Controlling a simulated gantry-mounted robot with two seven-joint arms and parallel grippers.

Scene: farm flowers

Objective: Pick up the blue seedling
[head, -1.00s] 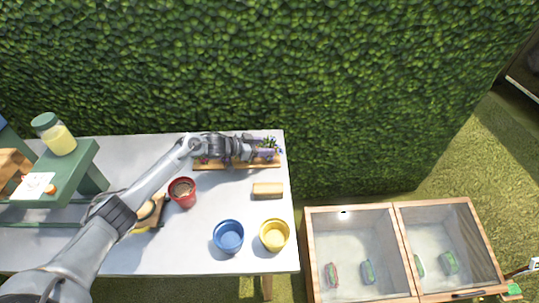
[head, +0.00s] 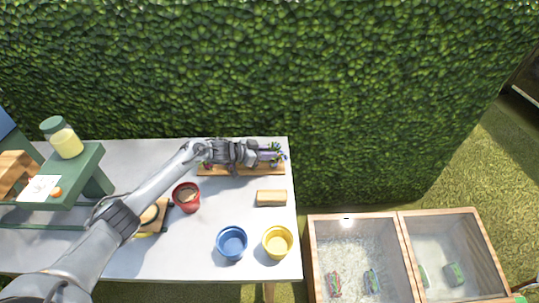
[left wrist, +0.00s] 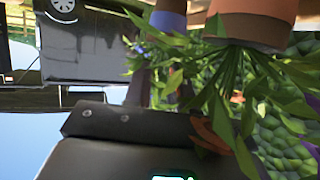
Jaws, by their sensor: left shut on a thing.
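The blue seedling (head: 279,150), with small blue flowers and green leaves, is at the right end of the wooden tray (head: 273,171) at the back of the table. My left gripper (head: 272,155) reaches over the tray from the left and is shut on the seedling. In the left wrist view, blue flowers (left wrist: 142,49) and green leaves show close up beside the dark gripper body (left wrist: 130,125). The grip point itself is hidden there. My right gripper is in neither view.
A red pot (head: 187,197) with soil, a blue pot (head: 232,242), a yellow pot (head: 277,241) and a tan block (head: 271,198) stand in front of the tray. A green stand (head: 75,178) holds a jar (head: 62,138) at left. The hedge is close behind.

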